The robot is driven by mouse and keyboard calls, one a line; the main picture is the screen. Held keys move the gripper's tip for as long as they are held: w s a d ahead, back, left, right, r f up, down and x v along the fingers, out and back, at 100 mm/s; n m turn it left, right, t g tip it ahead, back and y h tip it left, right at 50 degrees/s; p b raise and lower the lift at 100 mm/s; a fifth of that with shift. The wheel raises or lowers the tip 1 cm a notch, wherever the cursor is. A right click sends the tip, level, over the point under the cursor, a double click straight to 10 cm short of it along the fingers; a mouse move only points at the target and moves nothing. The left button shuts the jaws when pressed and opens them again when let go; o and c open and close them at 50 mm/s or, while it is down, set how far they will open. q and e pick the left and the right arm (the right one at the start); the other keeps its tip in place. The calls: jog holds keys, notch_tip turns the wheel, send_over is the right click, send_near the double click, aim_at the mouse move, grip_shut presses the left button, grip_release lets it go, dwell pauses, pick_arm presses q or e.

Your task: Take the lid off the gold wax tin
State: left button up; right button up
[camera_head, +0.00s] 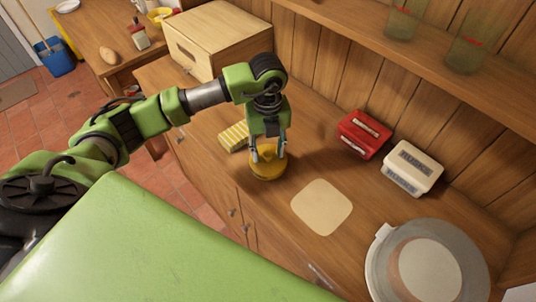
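The gold wax tin (266,173) stands upright on the wooden counter, a round yellow-gold tin. My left gripper (268,154) points down over it from above. Its two fingers are spread to about the tin's width, one at each side of its top. I cannot tell whether they press on the lid or only stand around it. The lid's edge is too small to make out, and the gripper covers part of the top. My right gripper is not in view.
A yellow striped block (233,137) lies close left of the tin. A red box (364,134), a cream box (412,167), a pale mat (321,206) and a large round container (386,262) are to the right. A wooden bread box (215,38) stands behind.

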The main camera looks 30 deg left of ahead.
pick_arm(q)
jog(key=shift+f, duration=0.15)
jog(key=c, duration=1.1)
jog(key=shift+c, duration=0.2)
